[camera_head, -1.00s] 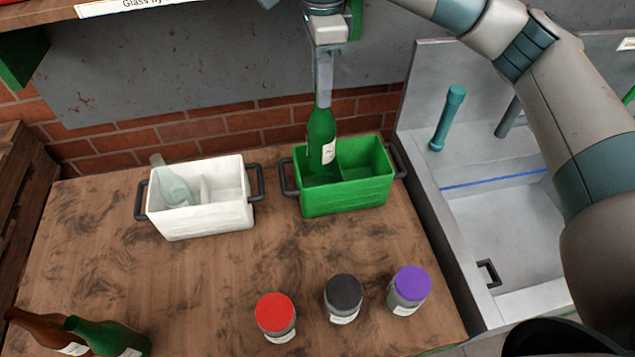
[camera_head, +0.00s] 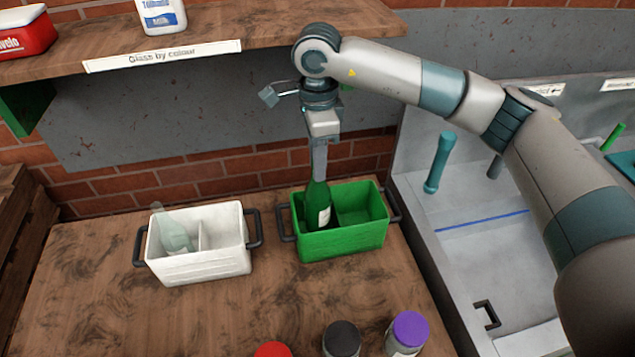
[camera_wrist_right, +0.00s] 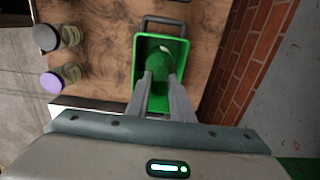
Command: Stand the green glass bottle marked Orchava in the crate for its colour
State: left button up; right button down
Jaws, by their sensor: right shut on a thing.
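A green glass bottle (camera_head: 317,207) stands nearly upright in the left compartment of the green crate (camera_head: 345,243). Its pale label faces right, and its writing is too small to read. My right gripper (camera_head: 319,172) is shut on the bottle's neck from above. In the right wrist view the fingers (camera_wrist_right: 158,88) close around the bottle (camera_wrist_right: 160,66) inside the green crate (camera_wrist_right: 139,62). The crate wall hides the bottle's base, so I cannot tell whether it touches the floor. My left gripper is not in view.
A white crate (camera_head: 203,265) with a clear bottle (camera_head: 172,236) leaning in its left compartment stands to the left. Jars with red (camera_head: 273,350), black (camera_head: 342,338) and purple (camera_head: 410,328) lids line the front. A shelf labelled "Glass by colour" (camera_head: 162,56) hangs above. A grey sink lies right.

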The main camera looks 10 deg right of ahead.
aim_at(318, 196)
jog(key=shift+f, duration=0.9)
jog(key=shift+f+p, duration=1)
jog(key=shift+f, duration=0.8)
